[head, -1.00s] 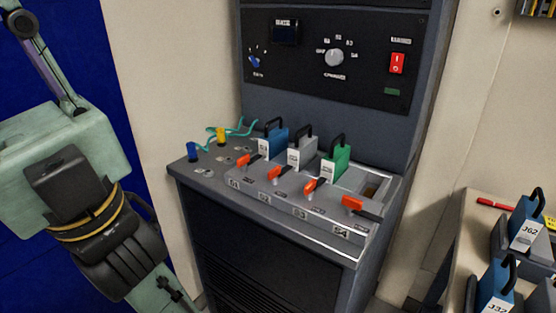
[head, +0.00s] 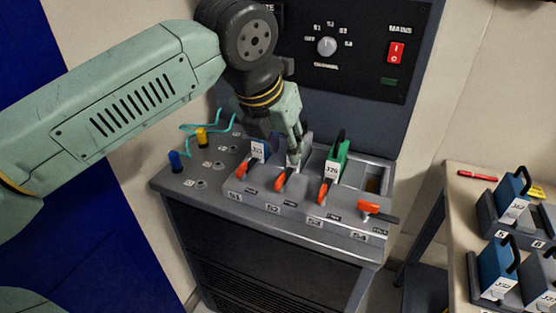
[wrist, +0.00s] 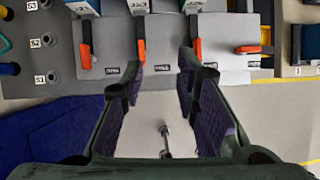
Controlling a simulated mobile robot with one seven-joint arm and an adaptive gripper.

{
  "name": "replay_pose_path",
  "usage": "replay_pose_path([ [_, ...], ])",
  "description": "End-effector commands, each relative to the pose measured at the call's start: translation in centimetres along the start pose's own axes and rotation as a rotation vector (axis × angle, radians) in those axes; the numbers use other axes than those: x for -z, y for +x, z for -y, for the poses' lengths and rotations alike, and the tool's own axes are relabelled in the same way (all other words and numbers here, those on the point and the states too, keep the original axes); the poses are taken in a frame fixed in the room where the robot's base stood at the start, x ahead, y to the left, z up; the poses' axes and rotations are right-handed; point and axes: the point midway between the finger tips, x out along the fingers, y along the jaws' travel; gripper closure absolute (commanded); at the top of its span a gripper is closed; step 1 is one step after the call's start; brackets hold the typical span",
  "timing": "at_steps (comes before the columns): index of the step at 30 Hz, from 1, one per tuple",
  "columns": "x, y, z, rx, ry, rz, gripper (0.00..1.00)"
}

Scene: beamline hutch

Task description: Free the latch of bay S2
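The orange latch of bay S2 (head: 281,181) points toward the front of the bench; it also shows in the wrist view (wrist: 141,42). Behind it stands the grey module of S2 (wrist: 138,6), mostly hidden by my gripper in the head view. My gripper (head: 295,158) is over the S2 area, pointing down. In the wrist view its fingers (wrist: 161,72) are apart with nothing between them. The S2 latch appears near the left fingertip, just inside the gap. I cannot tell whether they touch.
The S1 latch (head: 243,168) and S3 latch (head: 325,190) flank it, with a blue module and a green module (head: 337,158). The S4 latch (head: 372,208) lies sideways; its bay is empty. Yellow (head: 201,138) and blue plugs stand left. A side table (head: 462,195) holds more modules.

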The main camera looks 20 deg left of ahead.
Motion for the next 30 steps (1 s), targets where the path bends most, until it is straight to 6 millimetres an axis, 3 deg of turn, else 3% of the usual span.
replay_pose_path([
  [1,0.6,0.0,-1.3,-0.039,-0.022,-0.031,0.72],
  [5,1.3,0.7,-2.6,-0.077,-0.043,-0.062,0.72],
  [19,1.8,8.6,-2.9,-0.069,-0.04,-0.06,0.72],
  [24,1.8,10.3,-3.0,-0.07,-0.04,-0.058,0.72],
  [30,1.8,11.0,-3.1,-0.07,-0.04,-0.056,0.72],
])
